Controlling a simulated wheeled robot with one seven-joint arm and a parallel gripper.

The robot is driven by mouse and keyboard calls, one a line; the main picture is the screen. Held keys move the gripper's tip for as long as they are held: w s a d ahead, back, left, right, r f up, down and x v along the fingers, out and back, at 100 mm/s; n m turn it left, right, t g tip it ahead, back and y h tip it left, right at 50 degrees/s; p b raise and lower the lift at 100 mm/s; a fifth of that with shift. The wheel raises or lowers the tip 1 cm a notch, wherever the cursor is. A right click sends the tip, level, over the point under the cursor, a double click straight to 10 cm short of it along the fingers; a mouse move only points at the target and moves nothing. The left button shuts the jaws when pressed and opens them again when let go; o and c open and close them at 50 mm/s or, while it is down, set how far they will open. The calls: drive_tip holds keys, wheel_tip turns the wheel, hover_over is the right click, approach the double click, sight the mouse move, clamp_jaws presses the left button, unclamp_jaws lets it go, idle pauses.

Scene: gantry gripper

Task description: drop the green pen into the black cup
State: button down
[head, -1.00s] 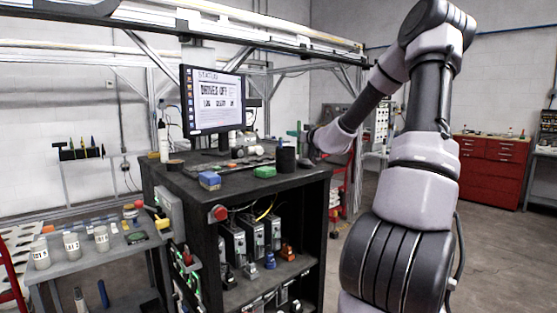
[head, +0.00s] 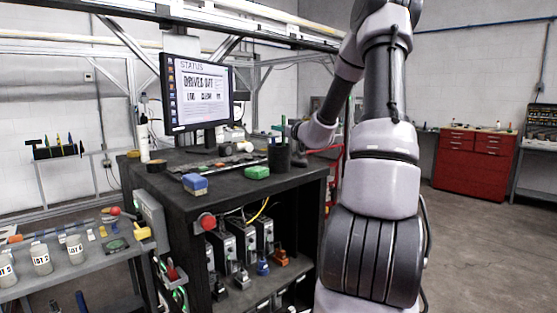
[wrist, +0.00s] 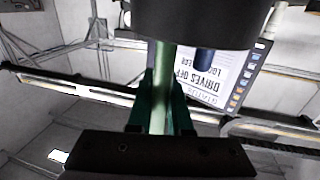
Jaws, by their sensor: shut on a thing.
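The black cup (head: 279,158) stands on the dark bench top near its right end. It also fills the top of the wrist view (wrist: 190,20), where the scene appears upside down. The green pen (wrist: 160,90) runs straight between the teal fingers of my gripper (wrist: 163,105), which is shut on it. The pen's far end reaches the cup's rim in the wrist view; whether it is inside or in front is unclear. In the head view my gripper (head: 284,128) is small, just above the cup.
A blue pen-like thing (wrist: 205,62) shows at the cup's rim. A green block (head: 256,172) and a blue block (head: 194,184) lie left of the cup. A monitor (head: 197,95) stands behind them. A grey side table (head: 90,262) holds several labelled pots.

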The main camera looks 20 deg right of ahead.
drive_tip(key=shift+f, duration=1.9)
drive_tip(key=c, duration=0.8)
unclamp_jaws()
drive_tip(key=shift+o, duration=0.2)
drive_tip(key=s+d, duration=0.1)
drive_tip(key=s, duration=0.9)
drive_tip(key=shift+s+d, duration=0.35)
